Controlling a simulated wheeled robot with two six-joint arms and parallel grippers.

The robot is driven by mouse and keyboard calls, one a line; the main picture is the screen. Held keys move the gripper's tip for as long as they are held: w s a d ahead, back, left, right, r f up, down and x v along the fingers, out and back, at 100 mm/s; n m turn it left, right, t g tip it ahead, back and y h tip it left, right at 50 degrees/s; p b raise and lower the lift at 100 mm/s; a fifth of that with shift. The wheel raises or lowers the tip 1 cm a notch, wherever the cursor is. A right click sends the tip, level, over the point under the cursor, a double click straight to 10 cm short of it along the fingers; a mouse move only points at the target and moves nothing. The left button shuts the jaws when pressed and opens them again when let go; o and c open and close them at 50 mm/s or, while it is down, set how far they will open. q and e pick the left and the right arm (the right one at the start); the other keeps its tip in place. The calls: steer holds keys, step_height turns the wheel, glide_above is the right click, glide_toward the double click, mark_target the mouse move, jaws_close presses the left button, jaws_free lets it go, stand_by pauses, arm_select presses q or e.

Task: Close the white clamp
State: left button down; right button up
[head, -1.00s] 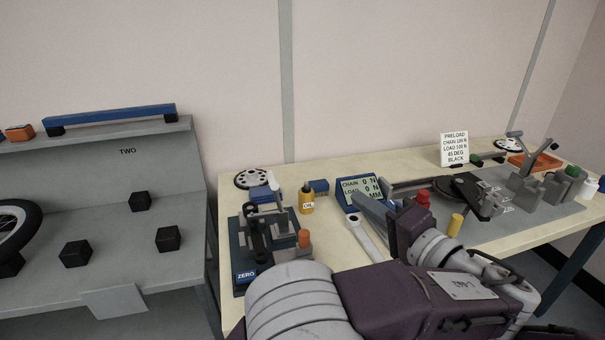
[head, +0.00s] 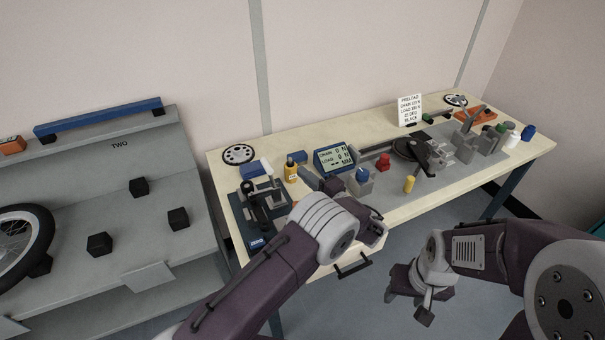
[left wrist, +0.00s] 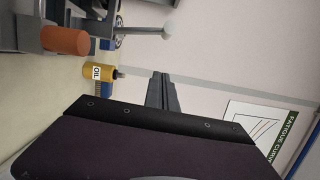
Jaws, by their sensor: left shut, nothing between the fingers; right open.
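The dark blue fixture marked ZERO (head: 252,243) stands at the left end of the bench. A pale ball knob on a thin rod (left wrist: 166,32) shows at the top of the left wrist view, beside an orange cylinder (left wrist: 66,40); it seems to be the white clamp's lever. In the head view the clamp is small, and I cannot tell its position. My left gripper (head: 308,178) is shut and empty, right of the fixture and apart from the knob; its fingers show in the left wrist view (left wrist: 162,92). My right gripper (head: 408,305) is open and empty, low in front of the bench.
A display (head: 331,157), a grey block with blue top (head: 361,181), a red knob (head: 385,161) and a yellow cylinder (head: 409,184) lie right. A grey stand (head: 120,190) is at left.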

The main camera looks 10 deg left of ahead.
arm_select(q)
steer(key=w+a+p, duration=0.1)
steer(key=a+p, duration=0.1)
steer(key=a, duration=0.6)
steer(key=shift+w+r, duration=0.2)
steer(key=shift+w, duration=0.1)
steer(key=shift+w, duration=0.1)
